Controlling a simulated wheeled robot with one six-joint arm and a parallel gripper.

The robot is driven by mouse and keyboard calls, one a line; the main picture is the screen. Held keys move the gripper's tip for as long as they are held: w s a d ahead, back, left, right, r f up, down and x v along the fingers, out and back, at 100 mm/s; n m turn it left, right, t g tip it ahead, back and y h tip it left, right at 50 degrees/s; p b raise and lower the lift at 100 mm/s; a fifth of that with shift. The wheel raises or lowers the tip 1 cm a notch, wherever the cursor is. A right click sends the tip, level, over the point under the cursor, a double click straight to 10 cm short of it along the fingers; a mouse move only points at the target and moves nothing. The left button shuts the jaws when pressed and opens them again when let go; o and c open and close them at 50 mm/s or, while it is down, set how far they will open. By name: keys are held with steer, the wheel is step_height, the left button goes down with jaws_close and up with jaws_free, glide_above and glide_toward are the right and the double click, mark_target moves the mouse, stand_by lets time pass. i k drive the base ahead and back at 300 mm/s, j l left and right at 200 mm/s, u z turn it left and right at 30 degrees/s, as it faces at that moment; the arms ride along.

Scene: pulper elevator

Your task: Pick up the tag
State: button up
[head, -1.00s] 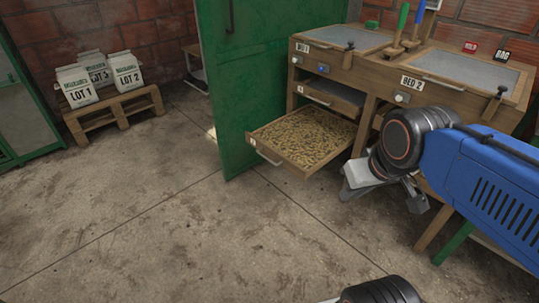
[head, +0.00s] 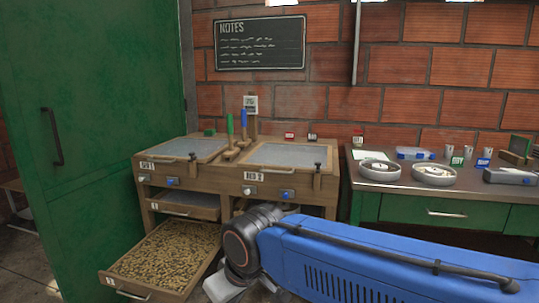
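Two small tags stand at the back of the bed unit: a red tag (head: 290,135) and a dark tag (head: 312,136). Both are too small to read surely now. A small red-and-white card (head: 357,140) is by the wall at the left end of the green table. I cannot tell which one is the task's tag. My gripper (head: 238,290) is low in front of the bed unit, partly cut off by the bottom edge and hidden by my wrist. It is well apart from the tags. Its opening does not show.
The wooden bed unit (head: 236,180) has an open drawer of beans (head: 168,254) jutting out at lower left. Green- and blue-handled tools (head: 243,130) stand between its lids. A green table (head: 430,207) at right holds round trays, cups and cards. A green door (head: 90,130) stands at left.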

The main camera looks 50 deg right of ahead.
mark_target(289, 136)
steer(key=i+j, duration=0.2)
steer(key=i, duration=0.25)
steer(key=i+j, duration=0.25)
steer(key=i, duration=0.2)
